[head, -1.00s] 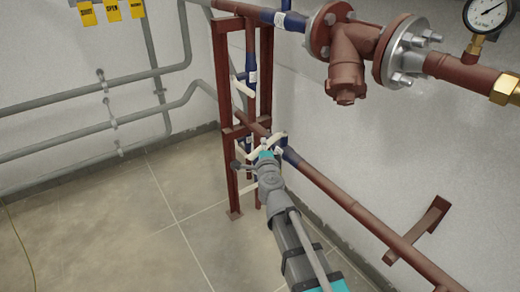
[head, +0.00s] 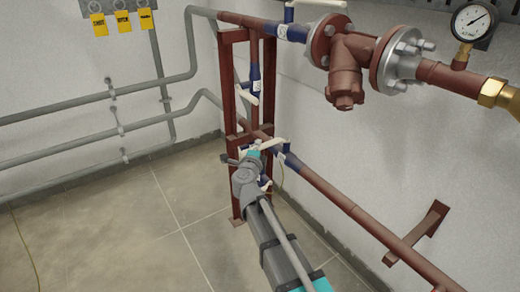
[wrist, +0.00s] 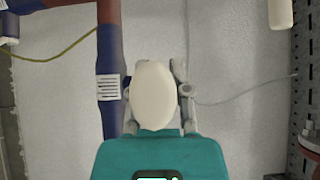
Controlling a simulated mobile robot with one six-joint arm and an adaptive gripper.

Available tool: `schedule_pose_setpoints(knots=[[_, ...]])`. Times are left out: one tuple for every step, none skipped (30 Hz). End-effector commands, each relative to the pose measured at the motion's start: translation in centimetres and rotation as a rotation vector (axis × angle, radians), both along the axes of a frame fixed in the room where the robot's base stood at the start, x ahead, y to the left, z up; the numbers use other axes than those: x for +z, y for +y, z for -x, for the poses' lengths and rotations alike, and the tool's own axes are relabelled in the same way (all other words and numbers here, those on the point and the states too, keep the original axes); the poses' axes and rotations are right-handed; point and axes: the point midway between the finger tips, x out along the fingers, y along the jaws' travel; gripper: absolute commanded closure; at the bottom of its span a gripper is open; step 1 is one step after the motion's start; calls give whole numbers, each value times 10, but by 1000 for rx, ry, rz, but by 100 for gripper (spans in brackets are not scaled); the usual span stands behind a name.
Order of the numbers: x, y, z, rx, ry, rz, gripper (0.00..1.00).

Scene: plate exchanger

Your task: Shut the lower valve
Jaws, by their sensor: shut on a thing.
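The lower valve (head: 287,155) is a blue valve with a cream lever on the lower red-brown pipe, beside the red stand. Its lever (head: 270,145) reaches left from the valve toward my gripper (head: 255,148). In the wrist view the lever's rounded cream end (wrist: 153,95) sits between the two grey fingers of my gripper (wrist: 157,80), which is shut on it. A blue valve section with a white label (wrist: 109,88) stands just left of the fingers there. In the head view my wrist and gripper partly hide the grip.
The red stand (head: 229,110) rises close behind my gripper. A higher blue valve (head: 254,80) hangs above it, and another cream lever (head: 306,4) is at the top pipe. Grey wall pipes (head: 80,110) run at left. The floor (head: 110,215) is open.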

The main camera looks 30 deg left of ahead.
Motion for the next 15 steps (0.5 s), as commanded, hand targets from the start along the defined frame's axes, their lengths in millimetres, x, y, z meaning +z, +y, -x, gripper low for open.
schedule_pose_setpoints(knots=[[0, 3, 0, 10, 0, 0, 100], [0, 2, -1, 7, 0, 0, 100], [0, 1, -2, 5, 0, 0, 100], [0, 0, -2, 3, 0, 0, 100], [0, -1, -3, 2, 0, 0, 100], [0, -2, -4, 0, 0, 0, 100], [0, -2, -4, -1, 0, 0, 100], [0, -3, -5, -2, 0, 0, 100], [0, -4, -6, -3, 0, 0, 100], [0, -4, -6, -4, 0, 0, 100], [0, -5, -6, -4, 0, 0, 74], [0, -5, -6, -5, 0, 0, 67], [0, -5, -7, -6, 0, 0, 61], [0, -6, -7, -7, 0, 0, 56], [0, -7, -7, -9, 0, 0, 48]])
